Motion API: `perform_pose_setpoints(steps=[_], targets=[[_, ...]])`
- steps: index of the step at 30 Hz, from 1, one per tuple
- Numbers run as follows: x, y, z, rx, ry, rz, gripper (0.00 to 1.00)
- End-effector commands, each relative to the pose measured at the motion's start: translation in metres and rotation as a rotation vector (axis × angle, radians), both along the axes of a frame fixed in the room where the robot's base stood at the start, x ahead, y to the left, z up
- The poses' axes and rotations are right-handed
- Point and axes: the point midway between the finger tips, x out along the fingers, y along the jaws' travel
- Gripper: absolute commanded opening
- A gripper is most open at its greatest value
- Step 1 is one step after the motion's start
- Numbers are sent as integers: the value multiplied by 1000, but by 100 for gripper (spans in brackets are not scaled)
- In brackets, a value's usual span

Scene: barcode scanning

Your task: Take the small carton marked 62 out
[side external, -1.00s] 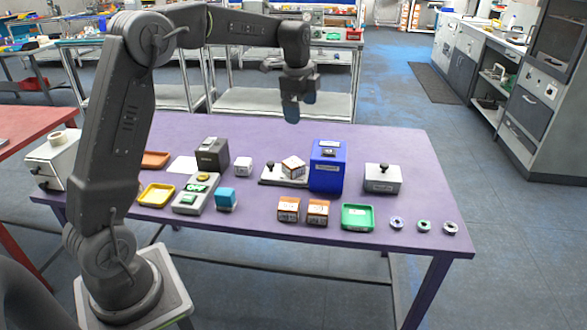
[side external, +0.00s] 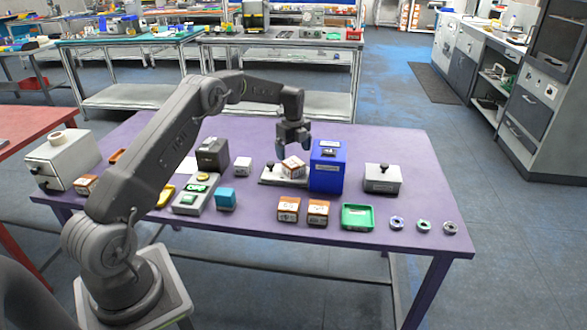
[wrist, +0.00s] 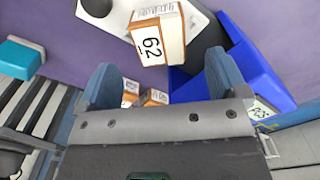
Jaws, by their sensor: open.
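The small carton marked 62 (side external: 292,166) is brown and white and sits on a light grey plate fixture (side external: 270,181) beside the blue box. In the wrist view the carton (wrist: 160,38) lies just beyond my fingertips, its "62" label readable, with the fixture's white plate (wrist: 118,14) under it. My gripper (side external: 294,148) is open and empty, just above the carton in the side view. In the wrist view my two blue fingers (wrist: 160,78) are spread apart, with the carton ahead of the gap and not between them.
A tall blue box (side external: 327,168) stands close on the right of the carton. A small white carton (side external: 243,166) and a dark box (side external: 212,154) are to the left. Two brown cartons (side external: 289,209) and a green tray (side external: 357,217) lie at the front.

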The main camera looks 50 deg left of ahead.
Motion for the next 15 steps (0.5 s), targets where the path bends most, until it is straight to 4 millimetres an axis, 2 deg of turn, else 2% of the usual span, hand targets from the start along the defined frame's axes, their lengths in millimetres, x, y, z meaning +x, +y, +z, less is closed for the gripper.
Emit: perform_pose_setpoints(steps=[8,15], targets=[[0,0,-16,-1,1,1,92],[-1,-1,-52,-2,3,1,92]])
